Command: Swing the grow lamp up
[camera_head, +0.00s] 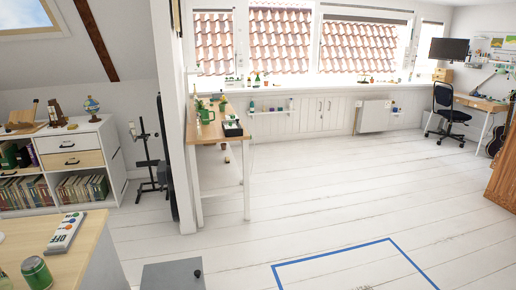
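I cannot pick out a grow lamp for certain. A narrow wooden bench (215,104) stands in the middle left, below the windows, with a green pot-like vessel (207,115), a black tray (232,129) and small items on it. On the far right desk (480,102) there is a thin, angled, arm-like shape (486,79), too small to tell what it is. Neither of my grippers is in the head view.
A white shelf unit (78,143) with books stands at the left. A wooden counter (25,243) with a green can (37,272) is at the near left, beside a grey box (173,275). A black office chair (447,110) stands by the desk. The white plank floor is widely clear, with blue tape (335,252).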

